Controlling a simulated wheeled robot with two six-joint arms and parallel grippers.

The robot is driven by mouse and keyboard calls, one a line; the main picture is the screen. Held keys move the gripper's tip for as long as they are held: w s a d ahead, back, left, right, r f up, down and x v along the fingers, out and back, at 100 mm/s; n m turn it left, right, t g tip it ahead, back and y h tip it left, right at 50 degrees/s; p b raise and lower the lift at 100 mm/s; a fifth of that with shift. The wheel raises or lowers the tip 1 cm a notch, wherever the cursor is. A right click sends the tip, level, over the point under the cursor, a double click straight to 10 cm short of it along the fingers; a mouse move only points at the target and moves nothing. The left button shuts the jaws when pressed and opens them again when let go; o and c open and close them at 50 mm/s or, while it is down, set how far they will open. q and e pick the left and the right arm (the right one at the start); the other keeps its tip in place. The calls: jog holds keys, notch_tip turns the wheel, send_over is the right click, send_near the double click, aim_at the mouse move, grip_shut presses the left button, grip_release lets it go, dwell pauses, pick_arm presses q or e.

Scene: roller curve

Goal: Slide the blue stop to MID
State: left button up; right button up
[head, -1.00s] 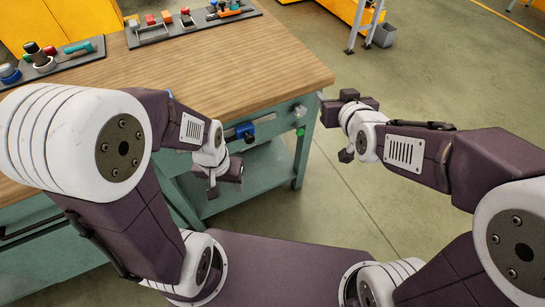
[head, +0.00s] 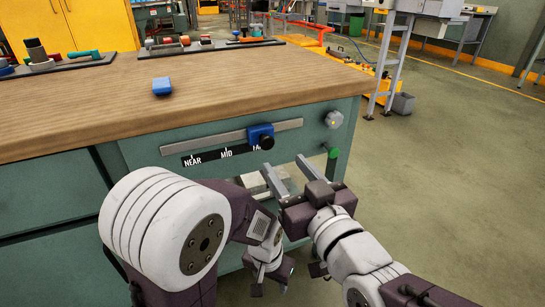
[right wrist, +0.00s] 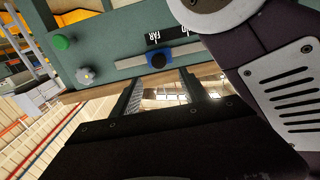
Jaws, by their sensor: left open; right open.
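The blue stop (head: 261,132) with its black knob sits on the grey rail (head: 205,139) on the bench front. It stands over the FAR mark, toward the rail's right end, and partly covers that label. The MID mark on the label strip (head: 226,154) is to its left. My right gripper (head: 283,163) is open and empty, just below and in front of the stop, apart from it. In the right wrist view the stop (right wrist: 158,55) shows beyond the open fingers (right wrist: 160,90). My left gripper (head: 270,281) is open and lower, below the rail.
A grey knob (head: 334,119) and a green button (head: 332,152) are right of the rail. A blue block (head: 162,86) lies on the wooden bench top (head: 230,85). Trays of tools stand at the back.

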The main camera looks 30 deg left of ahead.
aim_at(268, 143)
jog(key=b+x, duration=0.1)
jog(key=x, duration=0.3)
jog(key=b+x, duration=0.1)
jog(key=x, duration=0.2)
jog(key=shift+w+a+f+b, duration=0.2)
jog(key=shift+w+a+b, duration=0.05)
jog(key=shift+w+b, duration=0.1)
jog(key=shift+w+a+r, duration=0.1)
jog(key=shift+w+a, duration=0.1)
jog(key=shift+a, duration=0.05)
grip_shut()
dwell(0.7)
